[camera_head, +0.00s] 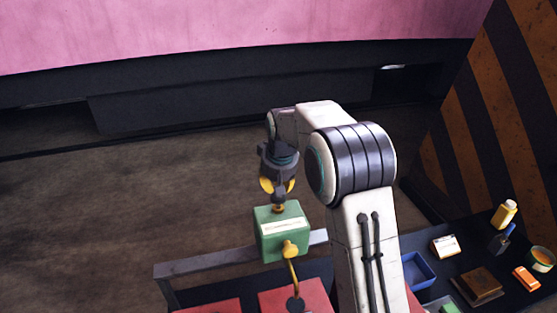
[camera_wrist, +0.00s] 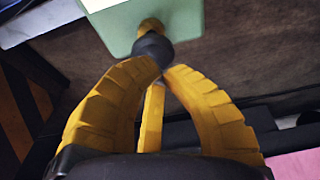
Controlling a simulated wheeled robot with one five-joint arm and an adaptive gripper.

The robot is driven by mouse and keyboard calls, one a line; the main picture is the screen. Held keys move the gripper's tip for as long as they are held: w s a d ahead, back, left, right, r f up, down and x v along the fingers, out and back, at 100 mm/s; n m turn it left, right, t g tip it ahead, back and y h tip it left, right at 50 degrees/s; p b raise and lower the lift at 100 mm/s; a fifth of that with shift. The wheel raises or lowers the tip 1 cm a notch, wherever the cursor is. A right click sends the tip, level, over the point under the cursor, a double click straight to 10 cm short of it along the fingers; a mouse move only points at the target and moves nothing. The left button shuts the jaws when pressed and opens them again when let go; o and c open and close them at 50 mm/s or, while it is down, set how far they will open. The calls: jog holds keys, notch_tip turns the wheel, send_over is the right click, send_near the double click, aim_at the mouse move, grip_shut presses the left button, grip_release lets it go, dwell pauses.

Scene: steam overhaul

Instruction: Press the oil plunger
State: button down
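The green oiler box (camera_head: 281,232) stands at the bench's back edge, with a pale label and a brass spout on its front. A brass plunger stem (camera_head: 278,208) with a dark knob rises from its top. My gripper (camera_head: 278,189) is right above the box, pointing down at the plunger. In the wrist view, the yellow fingers (camera_wrist: 164,71) curve together and their tips nearly meet at the dark knob (camera_wrist: 153,47). The tips look in contact with the knob, but whether they grip it is unclear. The green box (camera_wrist: 125,22) shows beyond it.
A grey rail (camera_head: 205,263) runs beside the box. Red blocks (camera_head: 290,298) lie in front. To the right, the dark bench holds a blue tray (camera_head: 418,270), a brown box (camera_head: 479,286), a yellow bottle (camera_head: 504,213) and an orange item (camera_head: 526,278). A striped panel (camera_head: 490,110) stands behind.

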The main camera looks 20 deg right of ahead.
jog(key=shift+b+v, duration=0.7)
jog(key=shift+v, duration=0.25)
jog(key=v, duration=0.8)
jog(key=shift+r+b, duration=0.25)
jog(key=shift+b, duration=0.2)
jog(key=c, duration=1.9)
grip_release()
grip_shut()
